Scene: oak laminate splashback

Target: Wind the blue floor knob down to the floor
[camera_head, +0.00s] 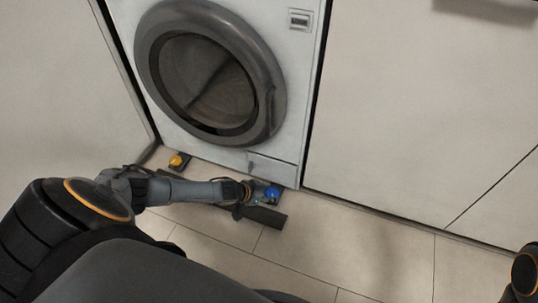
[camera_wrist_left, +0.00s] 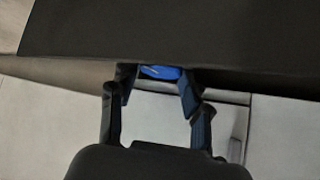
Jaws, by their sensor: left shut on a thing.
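The blue floor knob (camera_head: 271,193) is low at the front right corner of the white washing machine (camera_head: 283,140), close to the floor. My left gripper (camera_head: 262,196) reaches in from the left along the floor and is shut on the knob. In the left wrist view the blue knob (camera_wrist_left: 161,72) sits between the two dark fingertips of the left gripper (camera_wrist_left: 160,82). The gap between the knob's underside and the floor is too small to judge. My right gripper is not visible; only part of my right arm shows at the right edge of the head view.
A yellow knob (camera_head: 177,160) is at the machine's front left corner. The round door (camera_head: 210,75) is closed. White cabinet fronts (camera_head: 420,110) stand to the right. The tiled floor (camera_head: 370,250) in front is clear. A dark overhang (camera_wrist_left: 170,30) fills the top of the wrist view.

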